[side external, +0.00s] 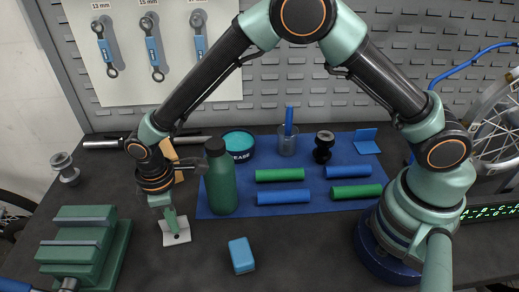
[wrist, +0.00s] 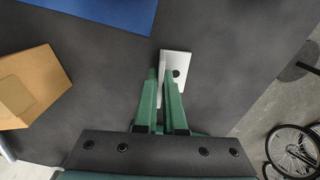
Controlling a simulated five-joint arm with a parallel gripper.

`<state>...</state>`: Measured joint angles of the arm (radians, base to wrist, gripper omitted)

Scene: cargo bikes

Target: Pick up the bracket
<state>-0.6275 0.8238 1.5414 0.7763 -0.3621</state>
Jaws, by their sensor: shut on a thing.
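The bracket (side external: 175,238) is a pale metal piece with a dark hole, low at the dark bench top below my gripper (side external: 171,216). In the wrist view the bracket (wrist: 178,63) shows beyond and between the green fingers of my gripper (wrist: 161,76). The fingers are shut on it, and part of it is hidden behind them. I cannot tell whether it touches the bench.
A green bottle (side external: 220,180) stands just right of my gripper on a blue mat (side external: 330,146) with several grips. A green vise (side external: 85,240) is at left. A cardboard box (wrist: 28,85) is nearby. A blue block (side external: 241,255) lies in front.

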